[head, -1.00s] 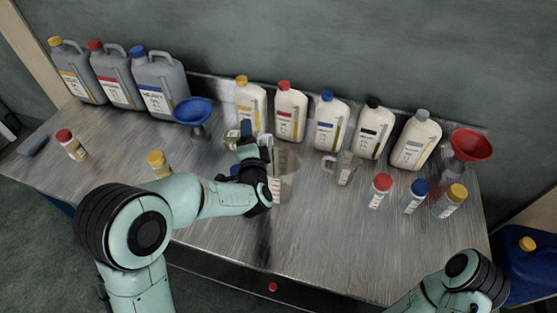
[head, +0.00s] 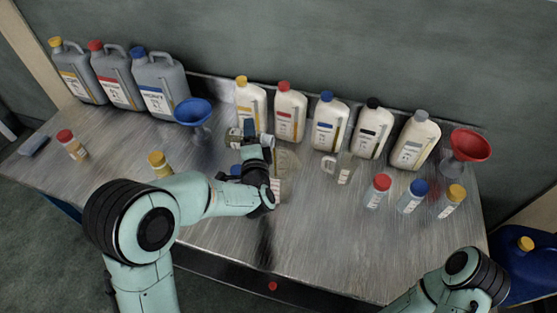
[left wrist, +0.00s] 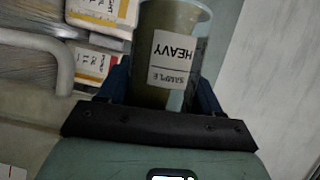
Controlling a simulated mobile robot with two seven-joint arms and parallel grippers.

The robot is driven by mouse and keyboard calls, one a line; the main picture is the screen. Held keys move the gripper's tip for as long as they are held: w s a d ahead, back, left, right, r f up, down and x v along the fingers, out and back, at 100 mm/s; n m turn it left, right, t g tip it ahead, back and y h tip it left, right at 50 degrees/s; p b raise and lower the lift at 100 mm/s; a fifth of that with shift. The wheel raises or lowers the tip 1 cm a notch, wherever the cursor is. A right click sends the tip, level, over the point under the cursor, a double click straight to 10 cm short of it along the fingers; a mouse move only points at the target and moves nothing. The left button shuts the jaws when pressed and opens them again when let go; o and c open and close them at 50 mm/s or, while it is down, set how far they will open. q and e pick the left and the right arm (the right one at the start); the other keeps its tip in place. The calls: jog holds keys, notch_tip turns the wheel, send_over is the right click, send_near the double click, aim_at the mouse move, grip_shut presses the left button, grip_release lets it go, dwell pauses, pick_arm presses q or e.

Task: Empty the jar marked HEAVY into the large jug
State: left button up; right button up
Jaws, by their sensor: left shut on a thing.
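The jar marked HEAVY (left wrist: 150,97) sits between the fingers of my left gripper (head: 250,128). The wrist view shows its white label reading HEAVY SAMPLE and dark olive contents. In the head view the jar (head: 235,138) lies nearly on its side, partly hidden by the gripper, with its right end by the large jug. The large clear jug (head: 287,160) stands upright on the table, partly hidden behind my gripper.
A smaller clear jug (head: 344,168) stands right of the large one. A row of cream bottles (head: 327,125) stands behind. A blue funnel (head: 193,112) is at left, a red funnel (head: 471,146) at right. Capped jars (head: 411,198) stand at right. The front table is clear.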

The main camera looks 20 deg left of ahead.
pick_arm(q)
jog(key=shift+d+r, duration=0.1)
jog(key=shift+d, duration=0.05)
pick_arm(e)
jog(key=shift+w+d+r, duration=0.1)
pick_arm(q)
jog(key=shift+r, duration=0.1)
pick_arm(e)
jog(key=shift+r, duration=0.1)
pick_arm(q)
jog(key=shift+m, duration=0.3)
pick_arm(e)
jog(key=shift+w+r, duration=0.1)
pick_arm(q)
jog(key=shift+r, duration=0.15)
pick_arm(e)
jog(key=shift+r, duration=0.1)
pick_arm(q)
jog(key=shift+d+r+m+p, duration=0.1)
jog(key=shift+m+p, duration=0.2)
jog(key=shift+p, duration=0.05)
pick_arm(e)
jog(key=shift+w+r, duration=0.1)
jog(key=shift+w, duration=0.05)
jog(key=shift+r, duration=0.1)
pick_arm(q)
jog(key=shift+r+m+t, duration=0.15)
jog(key=shift+m+t, duration=0.15)
pick_arm(e)
jog(key=shift+w, duration=0.1)
